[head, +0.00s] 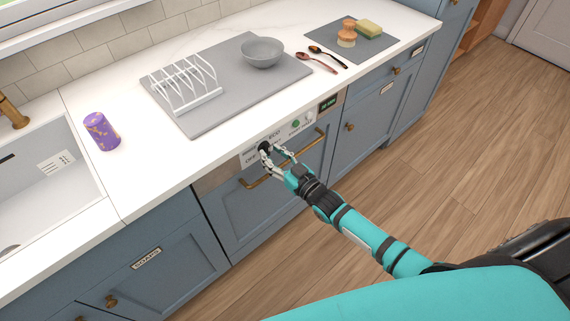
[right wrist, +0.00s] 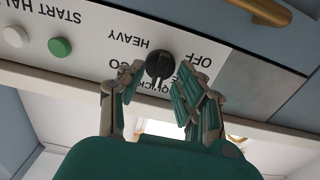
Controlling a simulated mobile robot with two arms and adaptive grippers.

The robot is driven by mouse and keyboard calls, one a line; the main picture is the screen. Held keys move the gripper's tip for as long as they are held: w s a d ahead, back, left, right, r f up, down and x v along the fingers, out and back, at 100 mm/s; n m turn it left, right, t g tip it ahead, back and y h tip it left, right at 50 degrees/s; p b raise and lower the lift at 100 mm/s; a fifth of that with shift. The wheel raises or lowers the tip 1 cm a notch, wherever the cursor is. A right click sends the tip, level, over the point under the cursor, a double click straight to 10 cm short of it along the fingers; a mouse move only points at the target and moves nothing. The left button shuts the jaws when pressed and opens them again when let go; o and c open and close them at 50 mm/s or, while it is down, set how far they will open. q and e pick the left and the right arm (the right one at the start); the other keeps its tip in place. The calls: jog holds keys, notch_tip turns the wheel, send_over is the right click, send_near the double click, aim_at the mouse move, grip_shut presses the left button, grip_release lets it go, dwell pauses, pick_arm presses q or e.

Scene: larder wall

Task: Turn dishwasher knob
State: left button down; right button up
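The dishwasher knob (head: 265,147) is a round black dial on the pale control panel at the top of the dishwasher front. In the right wrist view the knob (right wrist: 159,66) shows upside down among the labels OFF, HEAVY, ECO and QUICK. I cannot tell clearly which label it points at. My right gripper (head: 275,153) is at the panel, with its fingers spread. In the right wrist view the fingertips of my right gripper (right wrist: 161,70) are on either side of the knob, with a gap on each side. My left gripper is not in view.
A green start button (right wrist: 60,47) is beside the knob. A brass handle bar (head: 285,158) runs below the panel. The counter above holds a grey board (head: 205,121) with a white rack (head: 185,87) and a bowl (head: 262,53), and a purple can (head: 101,131). The wooden floor is clear.

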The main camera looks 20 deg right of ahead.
jog(key=v, duration=1.1)
jog(key=shift+s, duration=0.1)
jog(key=s+d+f+m+g+h, duration=0.15)
jog(key=s+f, duration=0.25)
jog(key=f, duration=0.5)
jog(key=s+d+f+g+h, duration=0.2)
jog(key=s+f+g, duration=0.15)
jog(key=f, duration=0.55)
jog(key=s+d+f+g+h, duration=0.15)
jog(key=s+f, duration=0.25)
jog(key=f, duration=0.4)
jog(key=s+a+f+g, duration=0.1)
jog(key=s+f+g, duration=0.2)
jog(key=s, duration=0.6)
jog(key=s+f+g, duration=0.3)
jog(key=s+f, duration=0.4)
jog(key=s, duration=0.2)
jog(key=s+a+f+g+h, duration=0.1)
jog(key=s+f+g, duration=0.2)
jog(key=s+f, duration=0.3)
jog(key=s, duration=0.4)
jog(key=shift+a, duration=0.4)
jog(key=shift+w+g, duration=0.1)
jog(key=shift+g, duration=0.15)
